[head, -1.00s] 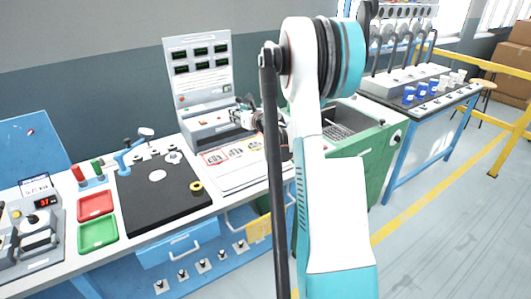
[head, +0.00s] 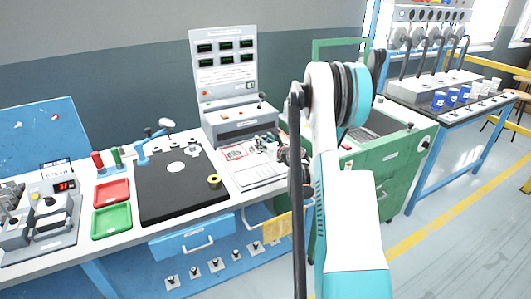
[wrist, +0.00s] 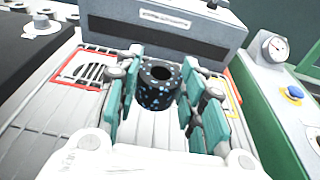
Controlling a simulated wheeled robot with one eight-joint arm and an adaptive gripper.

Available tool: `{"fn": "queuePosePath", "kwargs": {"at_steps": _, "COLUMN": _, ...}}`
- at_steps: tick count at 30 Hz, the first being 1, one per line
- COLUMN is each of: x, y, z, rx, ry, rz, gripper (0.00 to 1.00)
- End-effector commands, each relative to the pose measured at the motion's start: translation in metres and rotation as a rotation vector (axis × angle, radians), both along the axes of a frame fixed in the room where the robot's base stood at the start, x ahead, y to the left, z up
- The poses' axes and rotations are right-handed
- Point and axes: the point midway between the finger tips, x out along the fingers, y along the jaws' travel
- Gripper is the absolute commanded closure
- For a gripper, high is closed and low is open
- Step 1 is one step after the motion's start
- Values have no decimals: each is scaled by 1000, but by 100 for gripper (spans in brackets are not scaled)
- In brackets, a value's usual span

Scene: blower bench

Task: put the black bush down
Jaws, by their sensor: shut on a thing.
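The black bush (wrist: 158,92), a short ring with pale blue specks and an open top, stands upright between the teal fingers of my gripper (wrist: 160,104) in the wrist view. The fingers are shut on its sides. It is over the white board with red-framed printed pictures (wrist: 70,115); I cannot tell whether its base touches the board. In the head view my gripper (head: 266,143) is small above the back of the white board (head: 252,172), and the bush cannot be made out there.
A grey console with displays (head: 228,70) stands right behind the board. A black mat (head: 180,205) with a yellow ring (head: 214,181) lies to the left, beside red (head: 111,192) and green (head: 111,220) trays. A green cabinet (head: 390,180) stands to the right.

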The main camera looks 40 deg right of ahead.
Motion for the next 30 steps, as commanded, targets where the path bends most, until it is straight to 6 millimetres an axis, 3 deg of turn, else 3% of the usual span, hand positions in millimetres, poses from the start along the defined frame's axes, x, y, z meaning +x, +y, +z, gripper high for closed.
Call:
{"fn": "queuePosePath", "kwargs": {"at_steps": 8, "x": 0, "y": 0, "z": -38, "rx": 0, "ry": 0, "rz": 0, "gripper": 95}}
{"fn": "queuePosePath", "kwargs": {"at_steps": 20, "x": 0, "y": 0, "z": -42, "rx": 0, "ry": 0, "rz": 0, "gripper": 95}}
{"fn": "queuePosePath", "kwargs": {"at_steps": 21, "x": 0, "y": 0, "z": -42, "rx": 0, "ry": 0, "rz": 0, "gripper": 57}}
{"fn": "queuePosePath", "kwargs": {"at_steps": 23, "x": 0, "y": 0, "z": -42, "rx": 0, "ry": 0, "rz": 0, "gripper": 43}}
{"fn": "queuePosePath", "kwargs": {"at_steps": 30, "x": 0, "y": 0, "z": -42, "rx": 0, "ry": 0, "rz": 0, "gripper": 43}}
